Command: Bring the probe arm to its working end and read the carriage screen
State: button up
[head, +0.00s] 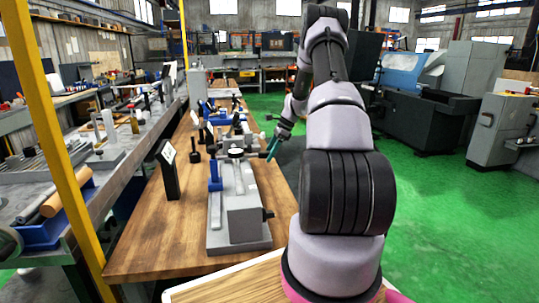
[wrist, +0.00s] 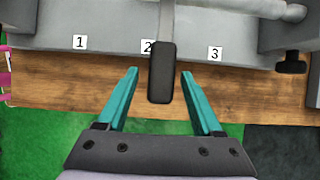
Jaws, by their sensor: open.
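In the wrist view, a grey lever with a black grip (wrist: 161,88), likely the probe arm, reaches over the front of the grey machine base (wrist: 110,32). It stands just right of the label 2 (wrist: 146,47), between labels 1 (wrist: 80,42) and 3 (wrist: 215,54). My gripper (wrist: 160,73) is open, its teal fingers on either side of the black grip, with gaps showing on both sides. In the head view my gripper (head: 271,146) is at the right side of the grey grinder (head: 243,215). I cannot make out a readable carriage screen.
The grinder stands on a wooden bench (head: 140,245). A black upright panel with a white sign (head: 168,165) stands at its left. A dark knob (wrist: 291,62) sticks out right of label 3. A yellow post (head: 48,120) rises at the left.

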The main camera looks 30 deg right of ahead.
jog(key=v, duration=1)
jog(key=shift+d+r, duration=0.15)
jog(key=shift+r, duration=0.15)
dwell(0.6)
jog(key=s+a+r+n+t+h, duration=0.1)
jog(key=s+a+r+n+h, duration=0.1)
jog(key=s+a+r+n, duration=0.55)
jog(key=s+a+r+n+t+h, duration=0.1)
jog(key=s+a+r, duration=0.4)
jog(key=a+r, duration=0.65)
jog(key=s+a+r+n+t, duration=0.1)
jog(key=s+a+n, duration=0.3)
jog(key=s, duration=0.7)
jog(key=s+a+r+n+t, duration=0.2)
jog(key=s+a+r+n, duration=0.2)
jog(key=s, duration=0.7)
jog(key=shift+n+t+h, duration=0.3)
jog(key=shift+n, duration=0.05)
